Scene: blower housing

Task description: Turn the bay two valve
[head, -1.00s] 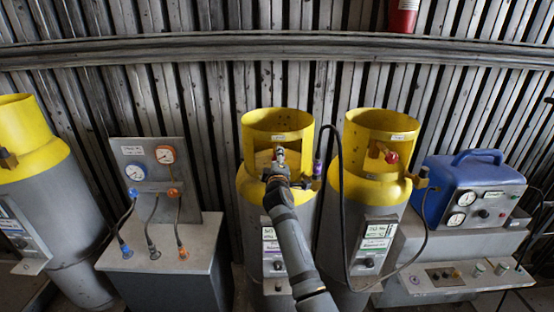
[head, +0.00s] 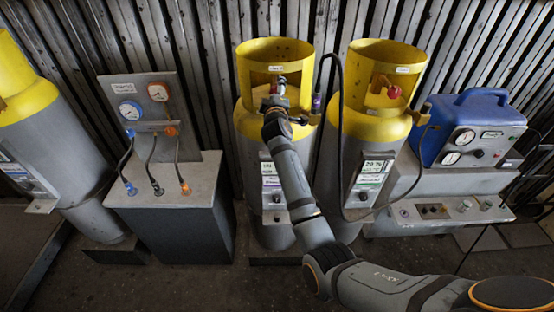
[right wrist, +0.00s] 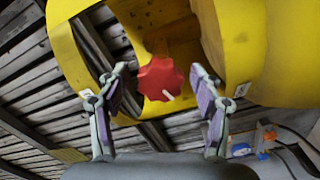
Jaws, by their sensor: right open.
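The middle cylinder (head: 265,185) has a yellow collar (head: 252,72) with an opening at the front. My right gripper (head: 276,98) is at that opening and mostly hides the valve there. In the right wrist view a red lobed knob (right wrist: 160,80) with a white mark sits inside the yellow collar (right wrist: 242,45). The open fingers of my right gripper (right wrist: 158,74) stand on either side of the knob, with gaps showing; neither visibly touches it. I cannot read a bay number. My left gripper is not in view.
The right cylinder (head: 344,150) has its own red knob (head: 393,92) and a black hose (head: 338,120). A gauge panel (head: 150,100) on a grey box stands left. A blue machine (head: 470,112) stands right. Another yellow-topped cylinder (head: 55,150) is far left.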

